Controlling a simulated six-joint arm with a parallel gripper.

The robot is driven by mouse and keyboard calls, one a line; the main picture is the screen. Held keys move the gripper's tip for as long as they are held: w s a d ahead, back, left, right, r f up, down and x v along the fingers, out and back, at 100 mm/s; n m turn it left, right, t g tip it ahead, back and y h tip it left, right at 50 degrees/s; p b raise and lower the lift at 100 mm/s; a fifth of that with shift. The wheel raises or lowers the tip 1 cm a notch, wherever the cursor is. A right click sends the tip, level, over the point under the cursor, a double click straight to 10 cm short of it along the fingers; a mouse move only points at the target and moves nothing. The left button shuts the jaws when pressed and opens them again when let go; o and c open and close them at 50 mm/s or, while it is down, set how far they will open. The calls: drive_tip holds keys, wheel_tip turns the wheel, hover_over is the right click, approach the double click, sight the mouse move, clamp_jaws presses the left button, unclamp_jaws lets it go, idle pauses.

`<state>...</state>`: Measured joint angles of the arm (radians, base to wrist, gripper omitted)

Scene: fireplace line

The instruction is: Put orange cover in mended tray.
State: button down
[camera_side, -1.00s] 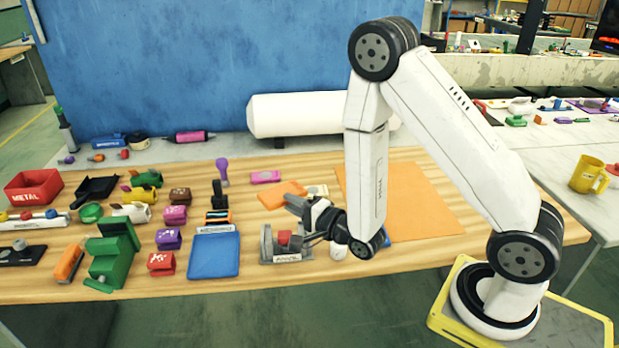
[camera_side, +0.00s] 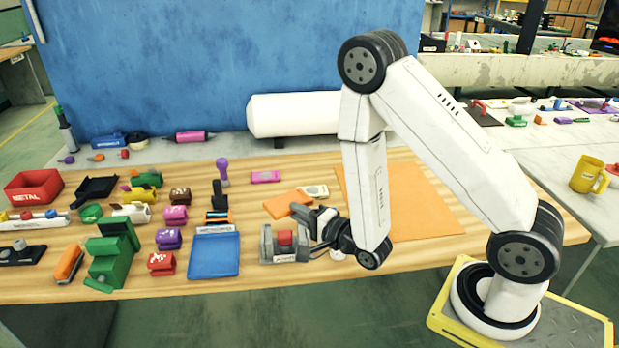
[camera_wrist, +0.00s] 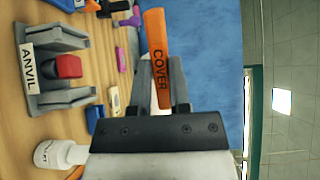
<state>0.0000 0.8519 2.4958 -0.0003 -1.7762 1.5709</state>
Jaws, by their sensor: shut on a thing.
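The orange cover (camera_side: 287,204) is a flat orange piece held in the air over the table. My gripper (camera_side: 308,214) is shut on one end of it. In the wrist view the cover (camera_wrist: 157,45), marked COVER, sits between the two grey fingers of my gripper (camera_wrist: 161,75). A shallow blue tray (camera_side: 213,257) lies on the table to the left of my gripper and looks empty. A white label (camera_side: 214,229) is at its back edge, too small to read, so I cannot confirm it is the mended tray.
A grey anvil holder (camera_side: 268,246) with a red block stands just below my gripper, right of the blue tray. Several coloured blocks and a green machine (camera_side: 110,258) stand left of the tray. An orange mat (camera_side: 420,205) lies at right, mostly clear.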

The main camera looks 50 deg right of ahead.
drive_tip(key=w+a+f+n+g+y, duration=0.1)
drive_tip(key=w+a+f+g+y, duration=0.1)
drive_tip(key=w, duration=0.5)
drive_tip(key=w+a+f+n+g+y, duration=0.1)
drive_tip(key=w+a+f+g+y, duration=0.1)
drive_tip(key=w+a+f, duration=0.3)
drive_tip(key=w+a, duration=0.2)
drive_tip(key=w, duration=0.1)
drive_tip(key=shift+w+n+y, duration=0.25)
drive_tip(key=shift+n+y, duration=0.05)
drive_tip(key=shift+f, duration=0.15)
hover_over(225, 261)
drive_tip(key=shift+f, duration=4.65)
drive_tip(key=shift+c, duration=0.7)
unclamp_jaws()
drive_tip(key=shift+f+g, duration=0.15)
drive_tip(key=shift+g, duration=0.15)
